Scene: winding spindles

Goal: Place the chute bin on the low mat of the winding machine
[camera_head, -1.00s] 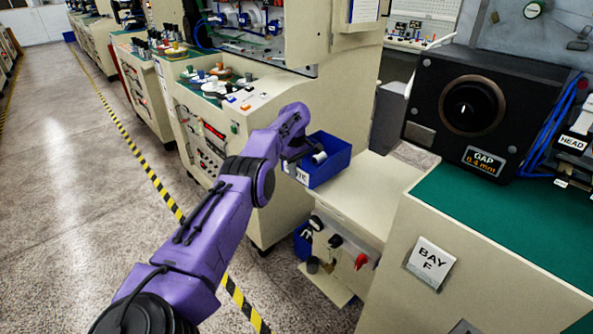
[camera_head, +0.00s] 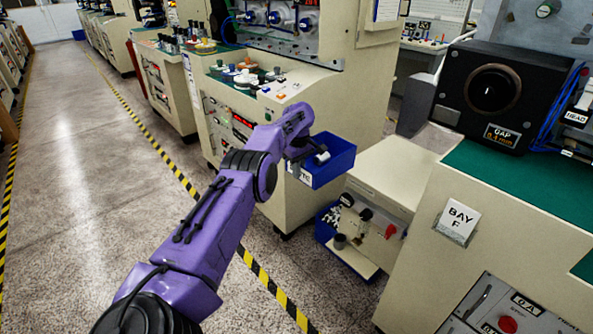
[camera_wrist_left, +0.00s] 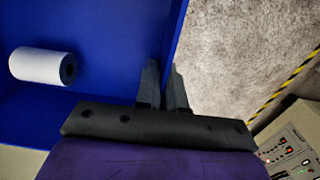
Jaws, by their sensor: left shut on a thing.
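My left gripper (camera_head: 302,151) is shut on a wall of a blue open-topped bin (camera_head: 334,166) and holds it up in front of a cream machine. In the left wrist view the two dark fingers (camera_wrist_left: 165,85) straddle the wall of the blue bin (camera_wrist_left: 110,45). A white roll (camera_wrist_left: 40,66) lies in the bin. The bin's front label is partly hidden by my arm. My right gripper is not in view.
A cream cabinet (camera_head: 392,172) stands right of the bin, with another blue bin (camera_head: 325,230) low beside it. The Bay F bench (camera_head: 420,215) at right carries a black gauge box (camera_head: 487,90). Pots and spools (camera_head: 240,72) crowd the ledge. Floor at left is clear.

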